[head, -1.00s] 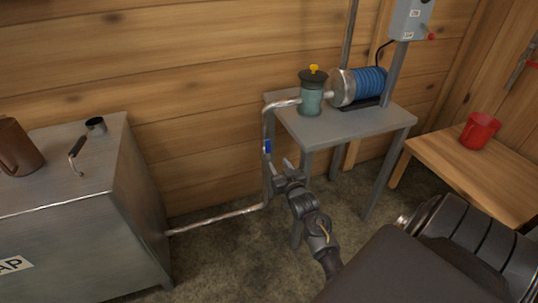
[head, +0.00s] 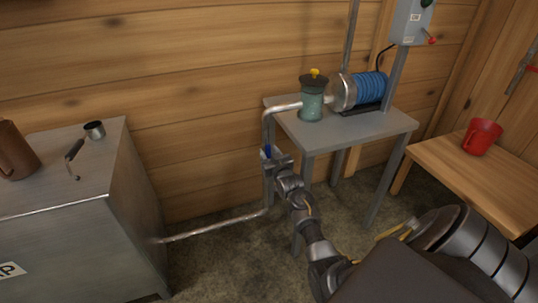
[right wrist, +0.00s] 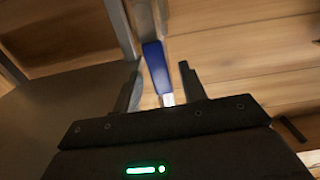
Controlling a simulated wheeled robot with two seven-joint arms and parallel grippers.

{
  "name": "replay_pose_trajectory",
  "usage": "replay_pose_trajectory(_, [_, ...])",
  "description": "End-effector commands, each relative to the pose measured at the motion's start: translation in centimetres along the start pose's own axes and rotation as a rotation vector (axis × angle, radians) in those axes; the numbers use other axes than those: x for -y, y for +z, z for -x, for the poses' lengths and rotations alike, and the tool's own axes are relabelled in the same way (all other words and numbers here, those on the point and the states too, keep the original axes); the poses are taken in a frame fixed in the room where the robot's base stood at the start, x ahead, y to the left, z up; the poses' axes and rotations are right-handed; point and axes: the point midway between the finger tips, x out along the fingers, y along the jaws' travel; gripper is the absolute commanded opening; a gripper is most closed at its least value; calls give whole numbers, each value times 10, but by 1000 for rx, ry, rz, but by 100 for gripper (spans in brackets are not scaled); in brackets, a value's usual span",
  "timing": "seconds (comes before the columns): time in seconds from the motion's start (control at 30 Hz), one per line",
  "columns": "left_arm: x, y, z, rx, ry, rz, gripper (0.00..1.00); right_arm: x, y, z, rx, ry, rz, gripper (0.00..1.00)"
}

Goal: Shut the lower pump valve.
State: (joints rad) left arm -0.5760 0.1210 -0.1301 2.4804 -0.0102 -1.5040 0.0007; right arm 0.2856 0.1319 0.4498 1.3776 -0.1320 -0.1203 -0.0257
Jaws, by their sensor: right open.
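The lower pump valve has a blue lever handle (head: 266,152) on the vertical metal pipe (head: 268,130) left of the pump table. My right gripper (head: 274,157) is at the handle, and its fingers partly hide it in the head view. In the right wrist view the blue handle (right wrist: 157,68) stands between the two open fingers of my right gripper (right wrist: 162,84), with a visible gap on each side. The handle runs roughly along the pipe. My left gripper is not in view.
A grey table (head: 350,128) carries the teal pump housing (head: 312,104) and a blue ribbed motor (head: 369,87). A steel tank (head: 75,235) stands at left, joined by a low pipe (head: 215,227). A wooden bench (head: 475,182) holds a red mug (head: 482,136).

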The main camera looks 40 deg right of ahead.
Motion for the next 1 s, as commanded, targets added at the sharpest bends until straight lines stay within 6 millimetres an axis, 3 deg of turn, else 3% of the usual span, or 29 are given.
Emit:
replay_pose_trajectory(0.27, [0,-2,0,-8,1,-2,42,0,0,-2,0,0,1,42])
replay_pose_trajectory(0.6, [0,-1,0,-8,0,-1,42,0,0,-1,0,-1,1,0])
replay_pose_trajectory(1.0, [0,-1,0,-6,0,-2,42,8,0,-3,1,-8,24,0])
